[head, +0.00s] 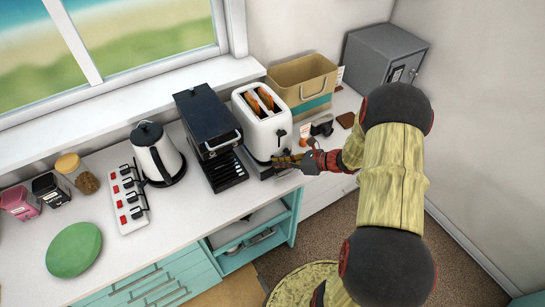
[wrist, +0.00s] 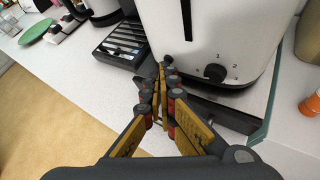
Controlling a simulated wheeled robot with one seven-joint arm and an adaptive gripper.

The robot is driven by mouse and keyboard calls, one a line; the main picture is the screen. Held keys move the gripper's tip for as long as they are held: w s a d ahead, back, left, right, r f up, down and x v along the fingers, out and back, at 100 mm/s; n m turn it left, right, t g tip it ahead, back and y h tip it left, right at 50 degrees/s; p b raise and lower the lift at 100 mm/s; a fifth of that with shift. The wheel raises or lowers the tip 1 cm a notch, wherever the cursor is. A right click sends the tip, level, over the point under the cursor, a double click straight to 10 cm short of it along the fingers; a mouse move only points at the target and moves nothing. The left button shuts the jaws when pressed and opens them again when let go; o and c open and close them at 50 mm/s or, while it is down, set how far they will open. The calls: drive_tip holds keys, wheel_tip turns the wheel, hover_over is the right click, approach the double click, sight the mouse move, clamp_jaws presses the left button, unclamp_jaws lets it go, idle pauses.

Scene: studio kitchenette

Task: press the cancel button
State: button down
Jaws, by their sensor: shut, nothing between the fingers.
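The white toaster (head: 262,130) stands on the counter with browned bread slices (head: 263,98) in its slots. Its lower front fills the upper right of the wrist view (wrist: 235,35), with a dark vertical slot and a black dial (wrist: 215,73) marked with numbers. My gripper (head: 280,160) is shut and empty, low at the toaster's front. In the wrist view its fingertips (wrist: 166,68) are just left of the dial; whether they touch the toaster I cannot tell.
A black coffee machine (head: 208,125) stands left of the toaster, then a kettle (head: 158,155) and a power strip (head: 128,198). A tan and teal bin (head: 305,85) and a grey safe (head: 385,55) stand behind.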

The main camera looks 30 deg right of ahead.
drive_tip(key=shift+s, duration=0.55)
drive_tip(key=shift+s+d+p, duration=0.1)
drive_tip(key=shift+s+p, duration=0.55)
drive_tip(key=shift+s, duration=1.9)
